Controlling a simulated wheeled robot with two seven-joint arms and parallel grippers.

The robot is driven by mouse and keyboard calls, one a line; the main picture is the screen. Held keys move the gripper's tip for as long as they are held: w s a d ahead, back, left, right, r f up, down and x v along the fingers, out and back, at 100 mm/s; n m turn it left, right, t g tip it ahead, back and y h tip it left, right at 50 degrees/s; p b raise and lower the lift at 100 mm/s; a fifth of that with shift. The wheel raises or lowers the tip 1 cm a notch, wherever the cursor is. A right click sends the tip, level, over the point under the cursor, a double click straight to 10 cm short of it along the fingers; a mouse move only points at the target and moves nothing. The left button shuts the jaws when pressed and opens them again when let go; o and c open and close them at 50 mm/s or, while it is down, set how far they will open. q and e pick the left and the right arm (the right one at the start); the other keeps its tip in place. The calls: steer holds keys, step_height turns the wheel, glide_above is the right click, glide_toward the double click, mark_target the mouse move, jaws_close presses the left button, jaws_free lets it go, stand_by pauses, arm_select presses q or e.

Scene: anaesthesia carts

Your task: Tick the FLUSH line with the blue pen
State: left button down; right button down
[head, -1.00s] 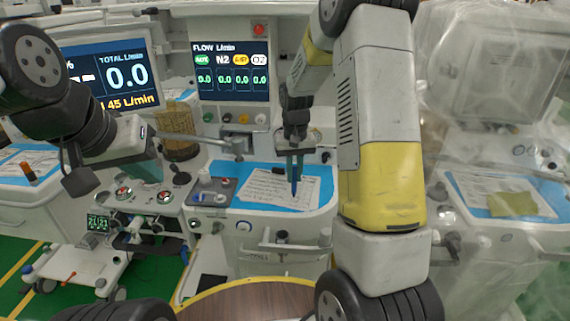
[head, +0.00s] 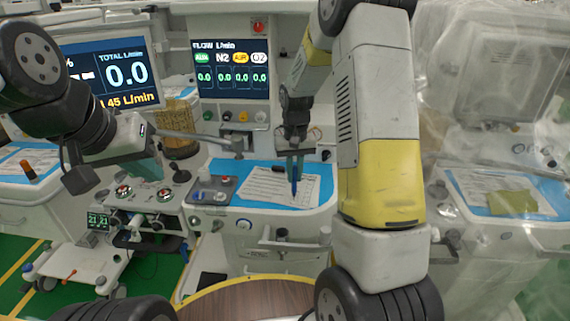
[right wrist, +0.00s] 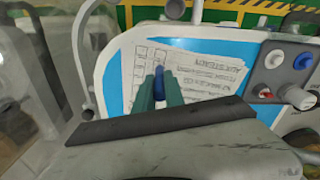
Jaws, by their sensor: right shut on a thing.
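A white printed checklist sheet (head: 265,187) lies on the blue mat (head: 222,170) of the middle cart. Its lines are too small to read in the head view, so I cannot pick out the FLUSH line. My right gripper (head: 294,168) is shut on the blue pen (head: 295,186), which points down over the right part of the sheet. In the right wrist view the fingers (right wrist: 159,92) hold the pen (right wrist: 159,81) in front of the sheet (right wrist: 195,76), near its column of boxes; I cannot tell whether the tip touches. My left gripper (head: 148,168) hangs at the left, its opening unclear.
The flow screen (head: 231,71) rises behind. A plastic-covered cart (head: 500,100) with another sheet stands at the right. A round wooden tabletop (head: 245,300) is in front.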

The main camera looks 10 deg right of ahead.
steer(key=shift+s+d, duration=0.2)
steer(key=shift+d, duration=0.2)
stand_by(0.9)
steer(key=shift+r, duration=3.45)
